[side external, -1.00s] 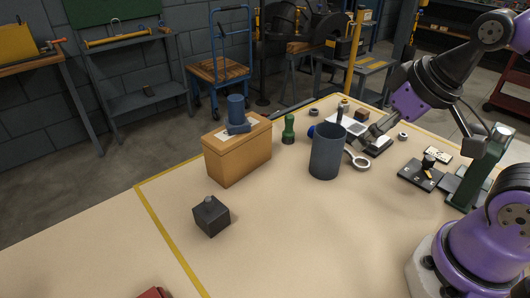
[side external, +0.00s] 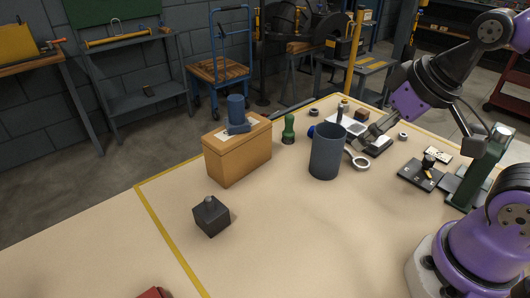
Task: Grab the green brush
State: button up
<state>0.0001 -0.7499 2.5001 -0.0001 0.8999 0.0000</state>
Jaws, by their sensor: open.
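The green brush (side external: 289,129) stands upright on the table, between the tan box and the dark grey cup, with a rounded green top and a dark lower end. My gripper (side external: 352,130) is open above the table behind and to the right of the cup, to the right of the brush and apart from it. The cup hides part of the area just below my gripper. Nothing shows held between the fingers.
The tall grey cup (side external: 327,152) stands close to the brush on its right front. The tan box (side external: 237,156) with a blue part (side external: 237,112) on top is to its left. A dark block (side external: 211,216) sits at front left.

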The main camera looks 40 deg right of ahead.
dwell(0.3)
jog(key=n+g, duration=0.1)
jog(key=n, duration=0.1)
send_near(290, 115)
jog(key=shift+y, duration=0.4)
jog(key=x, duration=0.4)
jog(key=shift+s+d+f, duration=0.2)
jog(key=shift+d+f, duration=0.15)
jog(key=shift+f, duration=0.05)
jog(key=x, duration=0.6)
jog(key=shift+w+r, duration=0.1)
jog(key=shift+w, duration=0.1)
grip_shut()
